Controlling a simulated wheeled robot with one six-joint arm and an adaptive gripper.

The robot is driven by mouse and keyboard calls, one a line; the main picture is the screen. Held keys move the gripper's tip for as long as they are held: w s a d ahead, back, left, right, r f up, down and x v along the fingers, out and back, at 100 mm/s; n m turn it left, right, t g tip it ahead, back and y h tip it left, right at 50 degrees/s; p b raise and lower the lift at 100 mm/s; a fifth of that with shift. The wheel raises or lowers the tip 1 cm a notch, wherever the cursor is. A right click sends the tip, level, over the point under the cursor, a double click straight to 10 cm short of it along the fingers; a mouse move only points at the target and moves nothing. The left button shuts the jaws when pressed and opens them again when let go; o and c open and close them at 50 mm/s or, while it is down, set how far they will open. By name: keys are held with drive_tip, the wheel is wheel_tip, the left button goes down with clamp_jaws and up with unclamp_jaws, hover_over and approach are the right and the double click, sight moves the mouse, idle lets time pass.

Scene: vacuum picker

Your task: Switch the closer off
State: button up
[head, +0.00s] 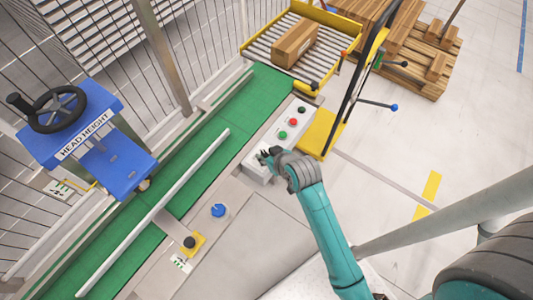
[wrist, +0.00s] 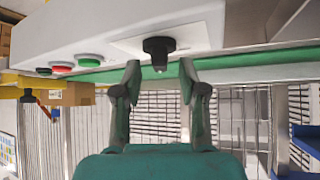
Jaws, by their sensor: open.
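A light grey control box (head: 252,168) stands beside the green conveyor, with a red button (head: 293,121) and a green button (head: 283,135) on its top. In the wrist view a black rotary knob (wrist: 158,46) sits on a white plate (wrist: 205,38) of that box. No label reading "closer" is legible. My gripper (head: 266,154) is over the near end of the box in the head view and hides part of it. In the wrist view my gripper (wrist: 160,69) is open, its fingertips on either side of the knob's line. Contact with the knob cannot be told.
A blue knob (head: 218,210) and a black button on a yellow base (head: 191,243) are nearer on the machine edge. A blue head-height stand with a handwheel (head: 57,109) is left of the green belt (head: 262,92). A carton (head: 296,43) lies on rollers behind.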

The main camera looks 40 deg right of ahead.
drive_tip(key=shift+w+f, duration=0.35)
clamp_jaws()
